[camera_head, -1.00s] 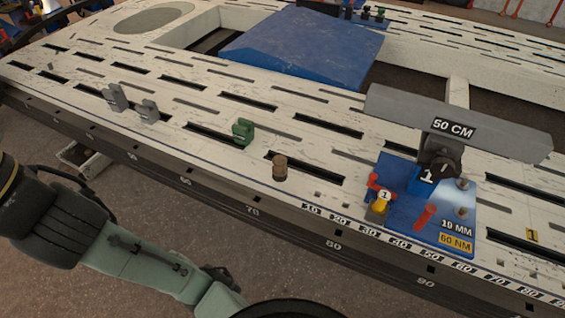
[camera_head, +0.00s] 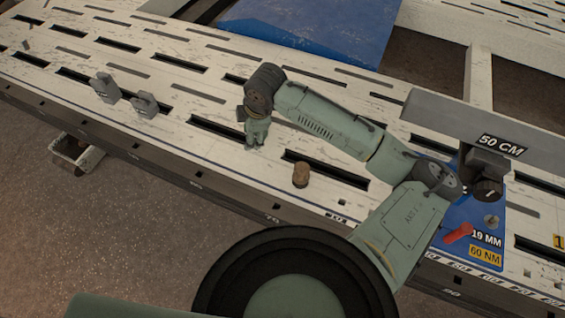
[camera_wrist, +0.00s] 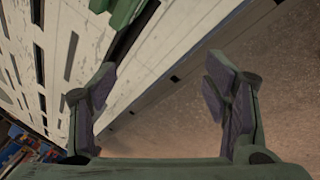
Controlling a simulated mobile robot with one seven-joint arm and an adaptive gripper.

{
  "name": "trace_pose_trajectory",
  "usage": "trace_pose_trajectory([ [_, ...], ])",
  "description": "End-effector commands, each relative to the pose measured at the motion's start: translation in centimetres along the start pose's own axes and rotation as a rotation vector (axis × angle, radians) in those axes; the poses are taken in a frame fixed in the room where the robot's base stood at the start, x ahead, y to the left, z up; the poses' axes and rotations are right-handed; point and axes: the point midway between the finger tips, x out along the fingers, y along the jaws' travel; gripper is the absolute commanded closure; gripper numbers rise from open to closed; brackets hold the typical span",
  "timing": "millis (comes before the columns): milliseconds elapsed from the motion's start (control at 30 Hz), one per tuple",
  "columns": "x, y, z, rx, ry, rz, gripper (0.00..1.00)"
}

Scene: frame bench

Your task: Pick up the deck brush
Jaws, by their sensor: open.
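I cannot make out a deck brush in either view. My gripper (camera_head: 257,135) is over the white slotted bench in the head view, near where the green block stands, and hides most or all of that block. In the wrist view my gripper (camera_wrist: 163,92) shows its two dark-padded fingers spread wide with nothing between them. Part of a green object (camera_wrist: 125,12) shows at the top edge of that view, beyond the fingers.
The white bench (camera_head: 215,150) carries two grey clamps (camera_head: 106,88), a brown cylindrical piece (camera_head: 301,175), and a grey 50 CM bar (camera_head: 450,115) over a blue plate. A small bin (camera_head: 80,155) hangs below the front edge. Floor is open at front left.

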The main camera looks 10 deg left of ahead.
Motion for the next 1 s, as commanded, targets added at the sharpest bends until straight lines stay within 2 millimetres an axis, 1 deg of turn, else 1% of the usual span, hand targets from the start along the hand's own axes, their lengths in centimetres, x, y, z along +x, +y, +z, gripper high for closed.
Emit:
trace_pose_trajectory([
  [33,0.2,-2.3,4.2,0.033,-0.064,-0.079,0.31],
  [100,0.4,-5.3,8.2,0.063,-0.121,-0.173,0.31],
  [200,0.3,-8.4,11.8,0.094,-0.168,-0.269,0.31],
  [233,0.2,-9.0,12.4,0.1,-0.175,-0.287,0.31],
  [300,0.4,-10.1,13.4,0.109,-0.187,-0.316,0.31],
  [367,1.0,-10.7,13.8,0.112,-0.19,-0.327,0.31],
  [500,3.2,-11.5,14.1,0.111,-0.19,-0.328,0.31],
  [600,4.5,-11.8,14.4,0.112,-0.19,-0.326,0.31],
  [833,6.1,-12.2,14.6,0.111,-0.19,-0.325,0.31],
  [1000,8.7,-12.8,15.1,0.112,-0.19,-0.325,0.31],
])
